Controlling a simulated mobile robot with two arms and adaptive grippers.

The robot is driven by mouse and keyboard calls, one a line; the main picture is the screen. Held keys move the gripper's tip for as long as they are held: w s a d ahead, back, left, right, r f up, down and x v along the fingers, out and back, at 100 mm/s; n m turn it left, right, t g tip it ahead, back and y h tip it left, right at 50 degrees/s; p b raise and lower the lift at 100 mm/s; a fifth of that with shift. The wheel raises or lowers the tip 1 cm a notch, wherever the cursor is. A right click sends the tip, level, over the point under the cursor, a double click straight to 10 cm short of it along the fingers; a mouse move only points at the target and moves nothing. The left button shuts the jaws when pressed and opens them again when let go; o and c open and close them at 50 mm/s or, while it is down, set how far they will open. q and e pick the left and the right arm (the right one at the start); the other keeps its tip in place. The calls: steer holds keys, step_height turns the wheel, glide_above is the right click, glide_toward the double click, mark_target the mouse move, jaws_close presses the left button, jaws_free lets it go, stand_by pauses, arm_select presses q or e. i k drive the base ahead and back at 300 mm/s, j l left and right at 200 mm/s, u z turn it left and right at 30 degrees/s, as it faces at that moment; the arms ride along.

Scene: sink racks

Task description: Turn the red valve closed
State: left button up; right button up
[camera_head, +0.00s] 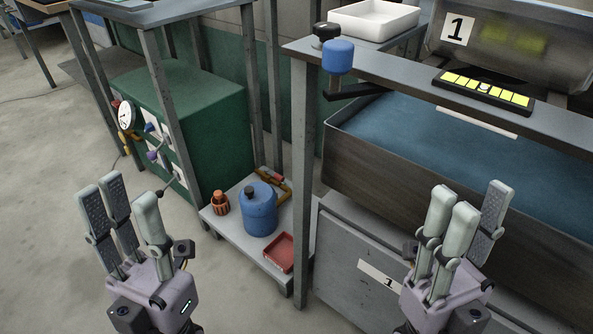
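No red valve shows clearly. A green cabinet (205,110) stands at the left with a round white gauge (125,116) and small coloured fittings on its front. A small reddish part sits beside the gauge, too small to identify. My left gripper (122,195) is at the lower left, fingers upright and apart, empty, in front of the cabinet and touching nothing. My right gripper (468,195) is at the lower right in front of the sink unit, fingers spread and empty.
A low shelf (240,238) holds a blue canister (260,210), an orange object (220,203) and a red tray (279,252). A blue knob (338,56) sits at the corner of the metal frame (300,180). The sink basin (440,140) fills the right. Floor at left is clear.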

mark_target(279, 177)
steer(key=i+j+z, duration=0.1)
steer(key=z, duration=0.3)
steer(key=j+z, duration=0.35)
steer(key=i+j+z, duration=0.1)
steer(key=z, duration=0.3)
steer(key=j+z, duration=0.5)
steer(key=j, duration=0.5)
steer(key=k+j+z, duration=0.1)
steer(key=j, duration=0.55)
